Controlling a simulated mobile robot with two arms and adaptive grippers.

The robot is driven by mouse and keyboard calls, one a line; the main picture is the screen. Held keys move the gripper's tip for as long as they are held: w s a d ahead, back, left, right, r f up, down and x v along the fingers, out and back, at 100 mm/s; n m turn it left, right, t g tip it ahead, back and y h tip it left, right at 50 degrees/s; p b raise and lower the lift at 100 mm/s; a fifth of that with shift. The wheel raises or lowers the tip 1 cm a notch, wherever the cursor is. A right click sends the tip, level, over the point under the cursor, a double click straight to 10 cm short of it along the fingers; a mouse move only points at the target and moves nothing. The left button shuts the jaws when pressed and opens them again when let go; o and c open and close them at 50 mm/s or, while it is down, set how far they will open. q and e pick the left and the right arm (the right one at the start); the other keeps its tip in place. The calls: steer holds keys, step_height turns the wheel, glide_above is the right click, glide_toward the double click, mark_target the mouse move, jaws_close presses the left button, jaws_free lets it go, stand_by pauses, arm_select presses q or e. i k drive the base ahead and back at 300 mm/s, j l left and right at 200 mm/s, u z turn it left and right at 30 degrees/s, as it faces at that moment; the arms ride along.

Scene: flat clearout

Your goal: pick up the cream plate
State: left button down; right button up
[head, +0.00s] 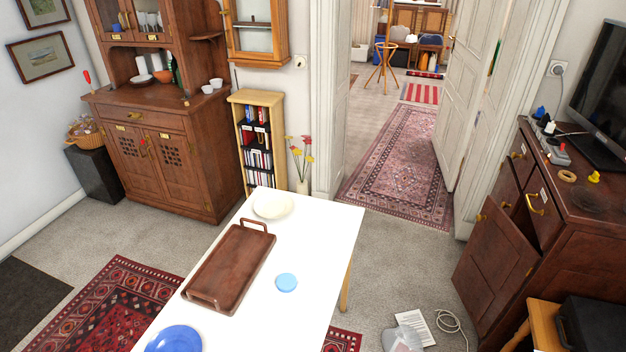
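A cream plate (273,205) lies near the far end of the white table (318,235). It sits just beyond the brown wooden tray (230,268), close to the tray's far handle. Nothing covers it. Neither of my grippers is in view.
A light blue round thing (286,282) and a blue plate (175,340) are also on the table. A brown cupboard (160,150) and a narrow bookshelf (258,140) stand behind. A dresser with an open door (495,262) stands at right. Carpet right of the table is partly clear.

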mark_target(273, 205)
steer(key=i+l, duration=0.2)
steer(key=l, duration=0.15)
steer(key=i+l, duration=0.25)
steer(key=i+l+u, duration=0.1)
steer(key=l, duration=0.4)
steer(key=i+l, duration=0.5)
steer(key=l, duration=0.25)
steer(key=j+u, duration=0.05)
